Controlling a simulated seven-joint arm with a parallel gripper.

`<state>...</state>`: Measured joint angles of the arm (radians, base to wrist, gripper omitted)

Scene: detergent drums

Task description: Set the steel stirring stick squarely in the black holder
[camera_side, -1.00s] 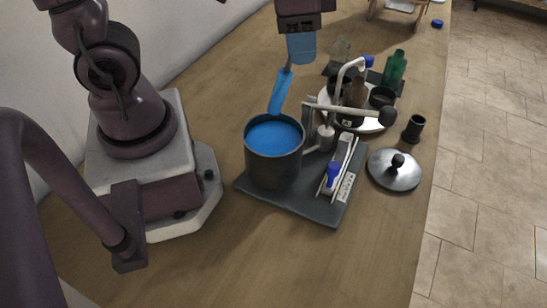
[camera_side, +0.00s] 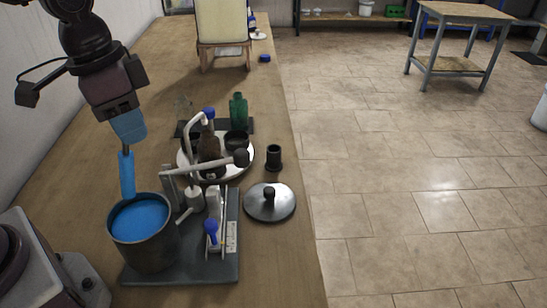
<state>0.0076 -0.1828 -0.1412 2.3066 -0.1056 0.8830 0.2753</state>
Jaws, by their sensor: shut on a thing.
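My gripper (camera_side: 128,137) is shut on the upper end of the stirring stick (camera_side: 127,175). A short bare length shows below the fingers, and the lower part is blue. The stick hangs nearly upright, its lower tip at the far rim of the dark pot (camera_side: 146,248) in the picture. I cannot tell whether the tip is above the pot or behind it. The pot holds blue liquid (camera_side: 140,218). The black holder (camera_side: 274,158), a small upright cup, stands on the table to the right of the gripper, apart from it, with no stick in it.
The pot stands on a grey base (camera_side: 225,269) with a pivoting arm (camera_side: 210,162) and a blue-tipped tool. A round lid (camera_side: 270,203) lies in front of the holder. A white round tray (camera_side: 243,172) carries bottles and dark cups. A green bottle (camera_side: 238,112) stands behind. The table's right edge is near the holder.

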